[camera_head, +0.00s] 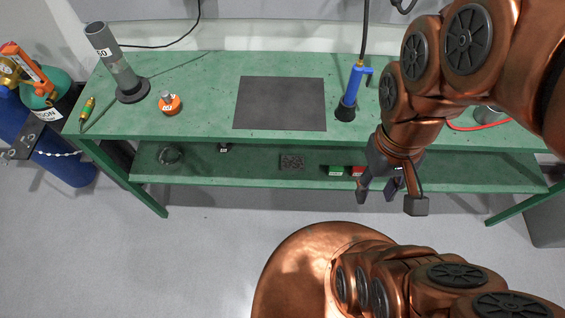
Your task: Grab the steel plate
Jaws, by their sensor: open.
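A flat, dark grey square plate (280,103), which looks like the steel plate, lies on the middle of the green bench top (205,100). Its whole outline shows and nothing covers it. My gripper (389,199) points down in front of the bench, to the right of the plate and nearer to me. Its fingers are spread apart, nothing shows between them, and it does not touch the plate.
A grey pipe (116,62) on a round base and an orange item (169,103) stand left of the plate. A blue tool (352,91) with a cable stands close on its right. The lower shelf (230,170) holds small items. Gas cylinders (62,150) stand far left.

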